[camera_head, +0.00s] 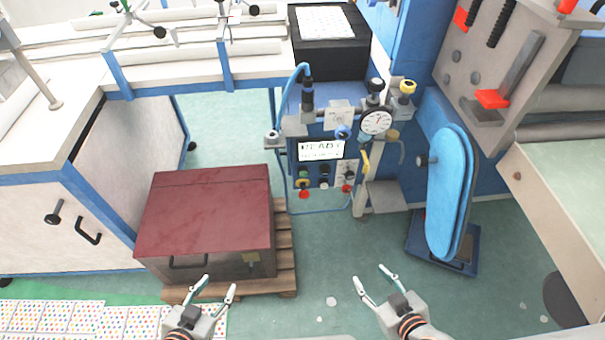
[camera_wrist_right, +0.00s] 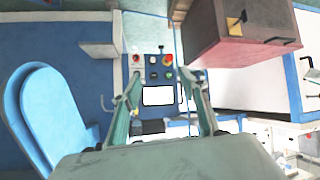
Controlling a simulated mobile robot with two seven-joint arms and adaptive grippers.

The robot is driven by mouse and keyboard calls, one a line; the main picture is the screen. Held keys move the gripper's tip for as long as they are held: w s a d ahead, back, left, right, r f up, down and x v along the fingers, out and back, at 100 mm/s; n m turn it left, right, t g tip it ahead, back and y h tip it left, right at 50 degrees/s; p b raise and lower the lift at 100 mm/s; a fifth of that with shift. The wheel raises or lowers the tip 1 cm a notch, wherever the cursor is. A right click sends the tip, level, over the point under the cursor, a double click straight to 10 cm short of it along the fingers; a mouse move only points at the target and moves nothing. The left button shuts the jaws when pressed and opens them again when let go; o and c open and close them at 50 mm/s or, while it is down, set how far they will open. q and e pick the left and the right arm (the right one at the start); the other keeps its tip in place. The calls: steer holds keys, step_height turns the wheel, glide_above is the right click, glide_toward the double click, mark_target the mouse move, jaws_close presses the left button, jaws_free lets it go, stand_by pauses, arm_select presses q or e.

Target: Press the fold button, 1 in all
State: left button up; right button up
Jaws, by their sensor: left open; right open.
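A blue control panel (camera_head: 318,163) with a lit display (camera_head: 320,150) reading "READY" stands at the centre of the head view. Below the display are several small buttons, including a green one (camera_head: 303,175) and a red one (camera_head: 347,188). I cannot read which is the fold button. The display (camera_wrist_right: 158,95) and buttons (camera_wrist_right: 154,67) also show in the right wrist view, seen between the fingers. My right gripper (camera_head: 370,274) is open and empty, low in the head view and apart from the panel. My left gripper (camera_head: 219,283) is open and empty, in front of the dark red box.
The dark red box (camera_head: 207,212) sits on a wooden pallet (camera_head: 286,262), left of the panel. A blue padded part (camera_head: 449,190) stands at the right. A dial gauge (camera_head: 376,121) is above the panel. Open green floor (camera_head: 330,240) lies before the panel.

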jaws_close()
stand_by(1.1)
